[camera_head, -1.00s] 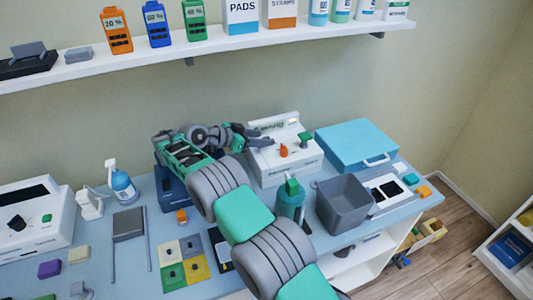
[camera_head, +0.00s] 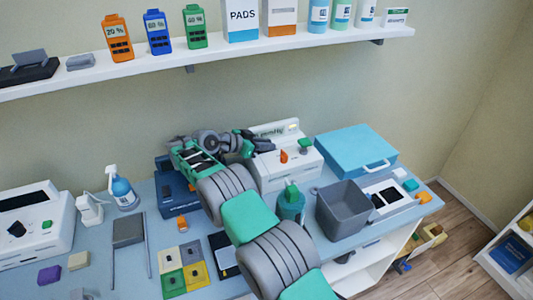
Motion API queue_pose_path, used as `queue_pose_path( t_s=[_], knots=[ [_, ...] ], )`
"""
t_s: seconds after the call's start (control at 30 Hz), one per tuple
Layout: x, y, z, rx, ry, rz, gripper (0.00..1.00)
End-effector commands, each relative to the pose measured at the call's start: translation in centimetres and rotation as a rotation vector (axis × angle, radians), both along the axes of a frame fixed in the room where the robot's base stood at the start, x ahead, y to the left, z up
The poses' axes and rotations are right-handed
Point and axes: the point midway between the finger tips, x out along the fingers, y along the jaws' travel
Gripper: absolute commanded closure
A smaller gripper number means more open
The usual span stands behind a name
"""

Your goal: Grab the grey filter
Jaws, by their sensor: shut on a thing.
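My gripper (camera_head: 248,144) is at the upper left of the white machine (camera_head: 290,168), over its left edge. It is shut on a small dark grey piece (camera_head: 264,145) that I take for the grey filter. The piece is mostly hidden by the fingers, so its shape is unclear. The machine has an orange knob (camera_head: 283,156) and a green knob (camera_head: 305,145) on its top. My arm comes from the lower right across the table and hides part of it.
A grey open bin (camera_head: 342,208), a green bottle (camera_head: 291,203) and a blue case (camera_head: 357,149) stand right of my arm. A dark blue device (camera_head: 172,188) is close on its left. A shelf (camera_head: 230,50) with bottles and boxes runs above. The table's right edge is near the bin.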

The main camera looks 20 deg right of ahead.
Motion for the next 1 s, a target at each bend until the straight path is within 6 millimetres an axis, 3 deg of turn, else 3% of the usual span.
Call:
queue_pose_path(
  t_s=[0.57,0.77,0.83,1.0],
  knots=[
    [0.0,0.0,0.6,0.000,-0.002,-0.001,1.00],
    [0.1,0.0,5.0,0.000,-0.008,0.000,1.00],
    [0.0,0.0,7.7,-0.001,-0.002,0.000,1.00],
    [-0.1,0.0,9.9,-0.002,0.004,0.000,1.00]
  ],
)
